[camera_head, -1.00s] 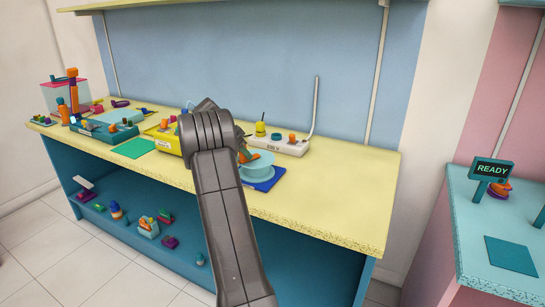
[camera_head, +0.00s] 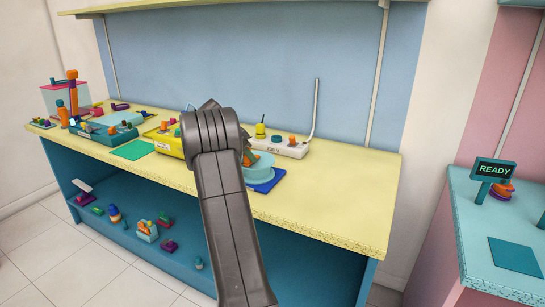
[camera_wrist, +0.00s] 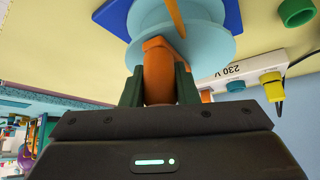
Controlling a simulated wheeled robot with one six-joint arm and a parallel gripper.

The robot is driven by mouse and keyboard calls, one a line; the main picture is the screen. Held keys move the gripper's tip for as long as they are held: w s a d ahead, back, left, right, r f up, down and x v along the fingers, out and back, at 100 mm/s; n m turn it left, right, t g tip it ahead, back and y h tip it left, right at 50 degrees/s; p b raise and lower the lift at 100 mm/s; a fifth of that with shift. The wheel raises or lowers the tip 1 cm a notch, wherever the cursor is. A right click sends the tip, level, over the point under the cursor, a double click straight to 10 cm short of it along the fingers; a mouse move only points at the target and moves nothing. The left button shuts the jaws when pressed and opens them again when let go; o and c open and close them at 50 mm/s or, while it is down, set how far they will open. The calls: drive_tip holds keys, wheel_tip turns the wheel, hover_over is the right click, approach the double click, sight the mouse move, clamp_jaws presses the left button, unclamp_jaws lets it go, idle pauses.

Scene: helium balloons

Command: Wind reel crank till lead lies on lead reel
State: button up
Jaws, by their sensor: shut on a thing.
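The lead reel (camera_head: 261,164) is a pale blue spool on a dark blue base plate (camera_head: 267,184) on the yellow bench. In the wrist view its pale blue discs (camera_wrist: 205,58) fill the upper middle. The orange reel crank (camera_wrist: 156,55) has its grip between the two dark green fingers of my gripper (camera_wrist: 158,80), which is shut on it. An orange bar (camera_wrist: 176,16) lies across the reel's face. In the head view my arm hides the gripper and part of the reel. I cannot make out the lead on the reel.
A white 230 V power strip (camera_head: 284,147) with coloured plugs stands just behind the reel. A yellow box (camera_head: 168,142) and a green mat (camera_head: 133,149) lie left of my arm. The bench (camera_head: 340,195) is clear to the right.

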drive_tip(key=shift+s+d+f+b, duration=0.15)
drive_tip(key=shift+d+b, duration=0.25)
drive_tip(key=shift+d, duration=0.15)
drive_tip(key=shift+s+d, duration=0.1)
drive_tip(key=shift+d, duration=0.4)
